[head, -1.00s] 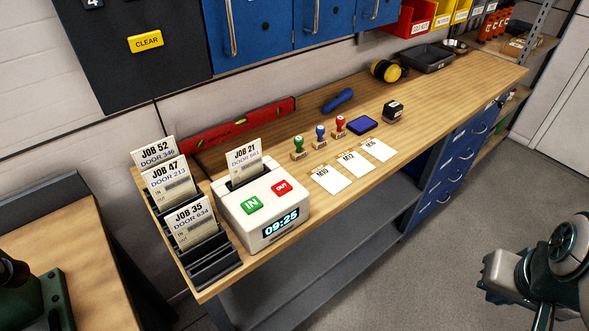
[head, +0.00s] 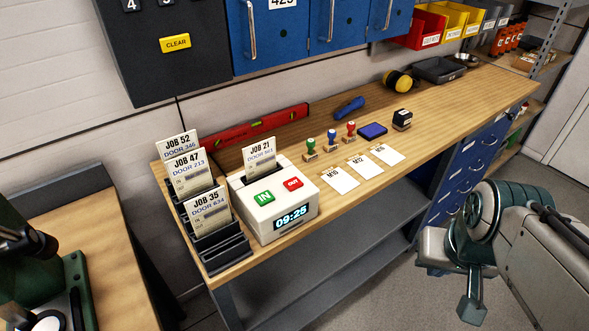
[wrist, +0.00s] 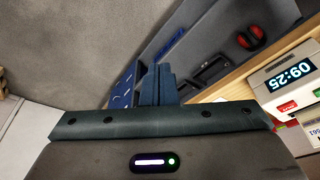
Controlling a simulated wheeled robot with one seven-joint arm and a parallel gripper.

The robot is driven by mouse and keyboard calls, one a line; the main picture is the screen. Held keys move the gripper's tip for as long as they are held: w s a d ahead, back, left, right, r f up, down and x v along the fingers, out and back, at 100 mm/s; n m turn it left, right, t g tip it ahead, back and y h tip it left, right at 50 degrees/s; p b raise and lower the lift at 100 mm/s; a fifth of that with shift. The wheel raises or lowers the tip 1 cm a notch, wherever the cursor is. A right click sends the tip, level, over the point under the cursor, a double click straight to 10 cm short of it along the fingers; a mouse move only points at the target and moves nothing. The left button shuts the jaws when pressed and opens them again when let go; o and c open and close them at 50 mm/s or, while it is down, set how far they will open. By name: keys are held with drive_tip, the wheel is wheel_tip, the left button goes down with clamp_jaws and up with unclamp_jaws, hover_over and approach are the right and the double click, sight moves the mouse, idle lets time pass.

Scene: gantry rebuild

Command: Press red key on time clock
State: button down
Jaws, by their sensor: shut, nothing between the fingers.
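The white time clock (head: 300,208) stands at the front edge of the wooden bench, with a display reading 09:25. Its red OUT key (head: 292,183) is on the top face, right of the green IN key (head: 264,197). A JOB 21 card (head: 259,160) stands in its slot. In the wrist view the clock (wrist: 274,82) is at the right edge, with the red key (wrist: 284,107) partly visible. My gripper (wrist: 158,70) is shut and empty, well apart from the clock. In the head view my arm is at lower right, in front of the bench.
A card rack (head: 222,246) stands just left of the clock. Several stamps, an ink pad (head: 373,131) and white cards (head: 340,180) lie to its right. A red level (head: 250,126) lies behind. The floor before the bench is clear.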

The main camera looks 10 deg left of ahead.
wheel_tip(320, 180, up, 6)
drive_tip(key=r+m+t+y+p, duration=0.1)
drive_tip(key=m+y+p, duration=0.6)
drive_tip(key=m, duration=0.8)
hover_over(297, 185)
drive_tip(key=y, duration=0.1)
drive_tip(key=shift+f+b, duration=0.25)
drive_tip(key=shift+b, duration=0.15)
wheel_tip(297, 185, down, 9)
drive_tip(key=b, duration=0.8)
drive_tip(key=shift+r, duration=0.1)
drive_tip(key=shift+f+b, duration=0.4)
drive_tip(key=shift+b, duration=0.15)
